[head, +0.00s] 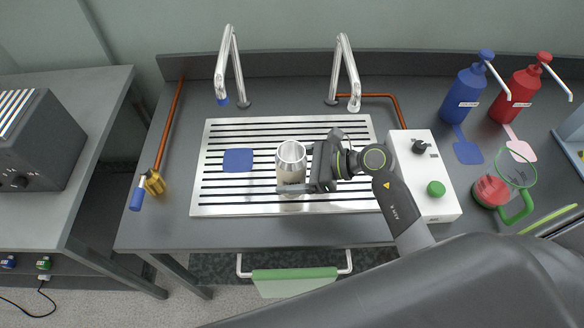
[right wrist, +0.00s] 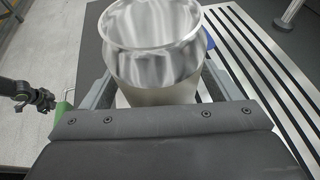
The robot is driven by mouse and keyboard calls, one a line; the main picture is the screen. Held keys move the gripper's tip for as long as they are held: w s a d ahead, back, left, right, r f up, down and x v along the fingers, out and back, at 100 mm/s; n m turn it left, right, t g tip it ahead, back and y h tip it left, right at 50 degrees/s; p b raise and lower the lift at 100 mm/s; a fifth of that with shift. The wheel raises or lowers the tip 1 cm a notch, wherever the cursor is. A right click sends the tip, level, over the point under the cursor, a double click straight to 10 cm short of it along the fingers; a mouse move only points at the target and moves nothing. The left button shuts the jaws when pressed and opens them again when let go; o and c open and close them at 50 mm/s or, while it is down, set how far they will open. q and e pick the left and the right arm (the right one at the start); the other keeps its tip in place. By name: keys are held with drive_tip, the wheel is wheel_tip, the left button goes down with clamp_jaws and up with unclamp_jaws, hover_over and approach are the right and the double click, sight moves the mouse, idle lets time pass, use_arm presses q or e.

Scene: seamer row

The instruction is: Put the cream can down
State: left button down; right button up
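The cream can (head: 291,158) is a shiny silver, open-topped metal pitcher. It is upright over the middle of the slotted metal tray (head: 215,200); I cannot tell whether its base touches the slats. My right gripper (head: 296,175) comes from the right with its fingers on either side of the can. The can (right wrist: 152,50) also fills the space between the fingers in the right wrist view, and its base is hidden. My left gripper (right wrist: 42,100) shows small at the left of the right wrist view, its fingers too small to read.
A blue square pad (head: 238,160) lies left of the can on the tray. Two steel spouts (head: 228,65) (head: 345,72) rise behind. A white control box (head: 432,195) with a green button stands right.

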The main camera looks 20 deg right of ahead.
drive_tip(key=shift+r, duration=0.15)
drive_tip(key=b+v, duration=0.2)
drive_tip(key=v, duration=1)
drive_tip(key=shift+s, duration=0.1)
idle(0.5)
